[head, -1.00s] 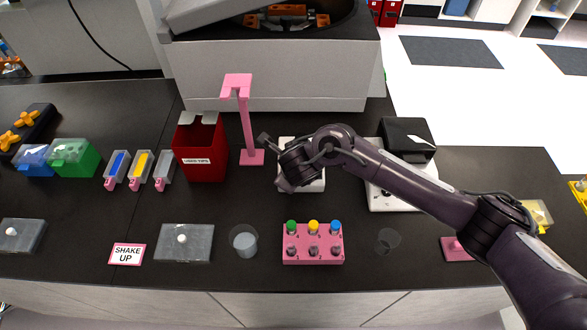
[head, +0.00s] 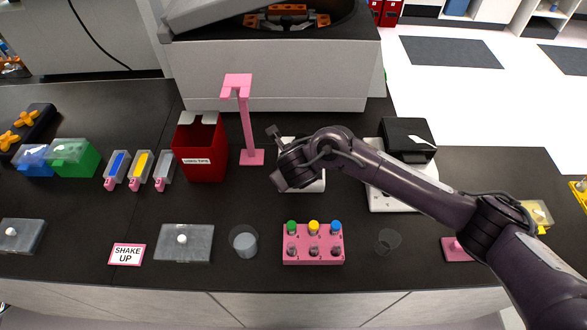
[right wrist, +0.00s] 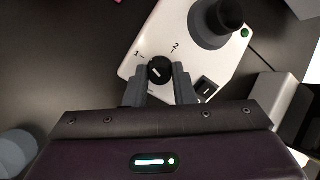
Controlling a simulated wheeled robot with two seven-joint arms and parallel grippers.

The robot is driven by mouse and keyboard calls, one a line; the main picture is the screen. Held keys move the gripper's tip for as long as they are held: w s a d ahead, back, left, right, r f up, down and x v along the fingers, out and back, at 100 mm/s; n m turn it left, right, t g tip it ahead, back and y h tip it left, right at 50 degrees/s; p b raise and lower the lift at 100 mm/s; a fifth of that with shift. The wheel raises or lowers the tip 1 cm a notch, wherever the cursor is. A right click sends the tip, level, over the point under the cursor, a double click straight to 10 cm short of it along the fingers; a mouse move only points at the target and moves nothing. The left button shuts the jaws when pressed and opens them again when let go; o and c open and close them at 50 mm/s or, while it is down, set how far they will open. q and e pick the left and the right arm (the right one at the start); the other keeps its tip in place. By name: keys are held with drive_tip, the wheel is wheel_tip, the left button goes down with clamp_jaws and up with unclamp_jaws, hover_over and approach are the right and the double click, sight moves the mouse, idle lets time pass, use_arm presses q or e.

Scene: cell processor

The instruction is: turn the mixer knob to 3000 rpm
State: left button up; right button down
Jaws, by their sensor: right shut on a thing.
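The mixer is a white block, mostly hidden behind my right wrist in the head view (head: 318,184), and clearer in the right wrist view (right wrist: 150,45). Its round black knob (right wrist: 160,75) has a short white mark, with the printed labels 1 and 2 beyond it. I cannot tell exactly which label the mark points at. My right gripper (right wrist: 160,70) is shut on the knob, one finger on each side. In the head view its fingertips are hidden by my wrist. My left gripper is out of view.
A black holder (right wrist: 215,20) and a rocker switch (right wrist: 207,89) sit on the mixer beside the knob. A pink stand (head: 246,125) and red tip bin (head: 201,150) are left of my wrist. A pink tube rack (head: 313,245) stands in front.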

drive_tip(key=m, duration=0.4)
drive_tip(key=m+p, duration=0.1)
drive_tip(key=m, duration=0.3)
drive_tip(key=shift+a+r+m+h, duration=0.1)
drive_tip(key=shift+m+h, duration=0.2)
drive_tip(key=m+p, duration=0.1)
drive_tip(key=m, duration=0.3)
drive_tip(key=shift+m, duration=0.3)
drive_tip(key=m+p, duration=0.1)
drive_tip(key=m, duration=0.2)
drive_tip(key=shift+m+h, duration=0.3)
drive_tip(key=shift+m, duration=0.1)
drive_tip(key=m, duration=0.3)
drive_tip(key=shift+m+p, duration=0.3)
drive_tip(key=shift+p, duration=0.05)
drive_tip(key=m, duration=0.4)
drive_tip(key=shift+m+g+p, duration=0.3)
drive_tip(key=m, duration=0.3)
drive_tip(key=shift+m, duration=0.3)
drive_tip(key=m+p, duration=0.1)
drive_tip(key=m, duration=0.3)
drive_tip(key=shift+w+g, duration=0.1)
drive_tip(key=shift+g, duration=0.2)
